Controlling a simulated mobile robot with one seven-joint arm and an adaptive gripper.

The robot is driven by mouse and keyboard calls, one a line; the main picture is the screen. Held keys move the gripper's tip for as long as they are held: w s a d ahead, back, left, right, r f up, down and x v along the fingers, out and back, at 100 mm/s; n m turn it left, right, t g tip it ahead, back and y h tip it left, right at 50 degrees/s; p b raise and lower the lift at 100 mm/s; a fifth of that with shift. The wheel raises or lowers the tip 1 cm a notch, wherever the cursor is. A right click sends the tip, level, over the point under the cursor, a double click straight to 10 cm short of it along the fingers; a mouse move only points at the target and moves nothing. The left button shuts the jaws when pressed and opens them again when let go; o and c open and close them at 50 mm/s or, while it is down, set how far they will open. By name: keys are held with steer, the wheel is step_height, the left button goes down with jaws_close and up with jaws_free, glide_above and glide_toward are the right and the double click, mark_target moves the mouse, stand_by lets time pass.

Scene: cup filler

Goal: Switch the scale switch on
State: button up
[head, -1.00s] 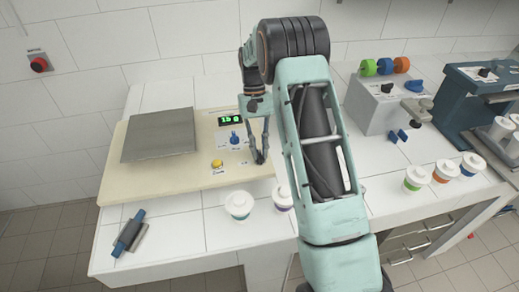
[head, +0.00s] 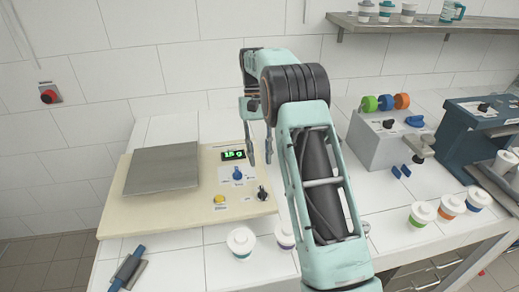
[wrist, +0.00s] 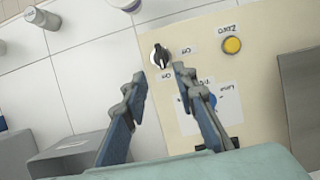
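The scale switch (head: 262,193) is a black rotary knob at the right front of the cream scale board (head: 130,222). The wrist view shows the knob (wrist: 160,56) with small labels around it; its exact setting is hard to read. The display (head: 233,155) is lit green and seems to read 15 g. My gripper (head: 260,159) points down above the board, behind the knob in the head view. In the wrist view my gripper (wrist: 159,73) has its fingers apart and empty, with the knob just beyond the fingertips.
A blue knob (head: 238,174) and a yellow button (head: 219,199) sit left of the switch. The grey weighing plate (head: 162,168) is farther left. Lidded cups (head: 241,242) stand in front of the board. A grey dispenser box (head: 372,145) stands to the right.

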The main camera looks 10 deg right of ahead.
steer(key=shift+v, duration=1.1)
steer(key=shift+a, duration=0.1)
